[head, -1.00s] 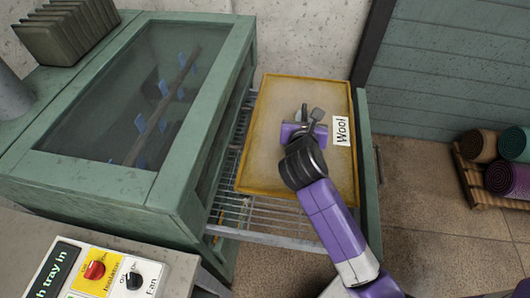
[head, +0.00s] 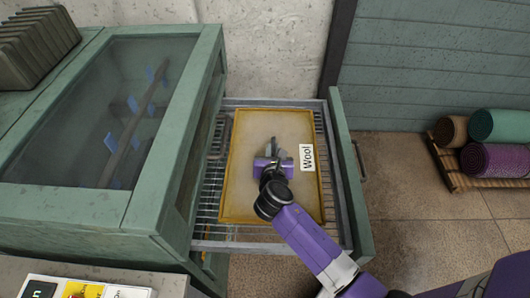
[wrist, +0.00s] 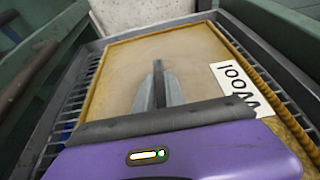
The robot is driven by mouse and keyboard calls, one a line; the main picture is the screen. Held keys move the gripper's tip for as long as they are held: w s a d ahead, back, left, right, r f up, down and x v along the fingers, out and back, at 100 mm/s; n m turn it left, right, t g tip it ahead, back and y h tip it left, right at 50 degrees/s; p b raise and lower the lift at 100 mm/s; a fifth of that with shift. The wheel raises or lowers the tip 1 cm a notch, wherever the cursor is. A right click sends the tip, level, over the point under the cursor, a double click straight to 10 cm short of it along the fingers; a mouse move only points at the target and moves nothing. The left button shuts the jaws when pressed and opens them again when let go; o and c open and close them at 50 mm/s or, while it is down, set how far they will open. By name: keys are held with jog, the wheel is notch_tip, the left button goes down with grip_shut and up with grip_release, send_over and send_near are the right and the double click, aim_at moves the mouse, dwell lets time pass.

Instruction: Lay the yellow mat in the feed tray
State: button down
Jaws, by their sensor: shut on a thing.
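The yellow mat (head: 240,165) is a flat rectangle with a raised yellow border and a white label reading "Wool" (head: 307,157). It lies inside the outline of the pulled-out wire feed tray (head: 208,190), with wire showing on its left and right. My gripper (head: 277,147) is over the middle of the mat, shut on it; the fingers' contact point is hard to make out. In the wrist view the fingers (wrist: 158,85) point down onto the mat (wrist: 115,65). I cannot tell whether the mat's underside touches the wire.
The green scrubber cabinet (head: 150,225) with a glass top stands left of the tray. The tray's green front panel (head: 350,170) is on the right. Rolled rugs (head: 495,160) lie on a pallet at the far right. A control panel (head: 85,290) is at bottom left.

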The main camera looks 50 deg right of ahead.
aim_at(264, 149)
jog(key=shift+w+a+r, duration=0.1)
jog(key=shift+w+a, duration=0.35)
jog(key=shift+w, duration=0.2)
jog(key=shift+w+a, duration=0.45)
jog(key=shift+w, duration=0.15)
jog(key=shift+s+f, duration=0.15)
jog(key=shift+f, duration=0.4)
jog(key=shift+d+f, duration=0.1)
jog(key=shift+f, duration=0.1)
jog(key=c, duration=1.4)
grip_release()
